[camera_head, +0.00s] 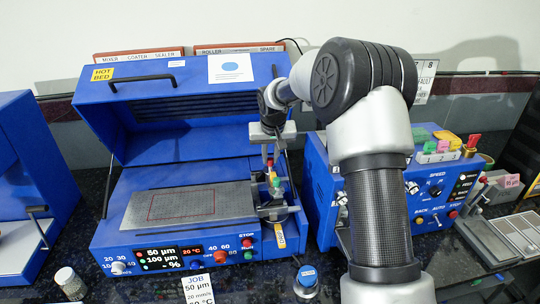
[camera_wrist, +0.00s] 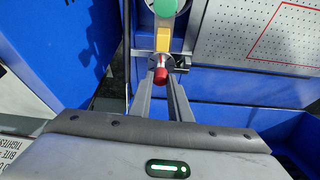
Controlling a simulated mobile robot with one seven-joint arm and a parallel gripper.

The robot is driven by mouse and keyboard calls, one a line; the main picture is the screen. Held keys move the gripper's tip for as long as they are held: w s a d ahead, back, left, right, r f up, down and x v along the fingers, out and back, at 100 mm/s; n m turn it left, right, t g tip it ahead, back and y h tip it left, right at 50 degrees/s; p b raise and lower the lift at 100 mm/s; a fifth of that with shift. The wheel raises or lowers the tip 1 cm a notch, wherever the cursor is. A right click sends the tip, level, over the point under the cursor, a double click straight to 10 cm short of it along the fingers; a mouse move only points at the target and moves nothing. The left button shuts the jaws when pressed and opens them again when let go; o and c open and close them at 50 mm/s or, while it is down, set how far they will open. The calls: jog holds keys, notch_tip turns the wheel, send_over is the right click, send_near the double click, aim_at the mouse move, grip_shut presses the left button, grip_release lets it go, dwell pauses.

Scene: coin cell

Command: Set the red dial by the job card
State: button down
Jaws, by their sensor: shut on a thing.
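My gripper (camera_wrist: 161,88) points down at the right end of the hot bed, and its two fingers are shut on the red dial (camera_wrist: 160,77). The dial is small, with a pale, partly shaded face. Beyond it in the wrist view are a yellow block (camera_wrist: 163,40) and a green disc (camera_wrist: 166,7).
The blue hot bed's lid (camera_head: 180,110) stands open behind the perforated plate (camera_head: 150,208). Its front carries a white knob (camera_head: 118,267) and an orange-red knob (camera_head: 220,257). A second blue machine (camera_head: 318,190) stands close on the right, and a jar (camera_head: 70,283) is at front left.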

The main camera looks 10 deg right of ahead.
dwell(0.3)
jog(key=c, duration=1.6)
grip_release()
jog(key=shift+c, duration=0.2)
jog(key=v, duration=1.7)
jog(key=shift+s+d+r, duration=0.15)
jog(key=shift+d+r, duration=0.05)
jog(key=s+r+p, duration=0.1)
jog(key=s+r, duration=0.2)
jog(key=s, duration=0.6)
jog(key=s+r, duration=0.3)
jog(key=s, duration=0.6)
jog(key=s+f, duration=0.2)
jog(key=s, duration=0.6)
jog(key=s+f+t, duration=0.1)
jog(key=s+f, duration=0.1)
jog(key=s, duration=0.6)
jog(key=shift+s+d+f+n+p, duration=0.3)
jog(key=shift+s+d+n+p, duration=0.1)
jog(key=shift+d+p, duration=0.1)
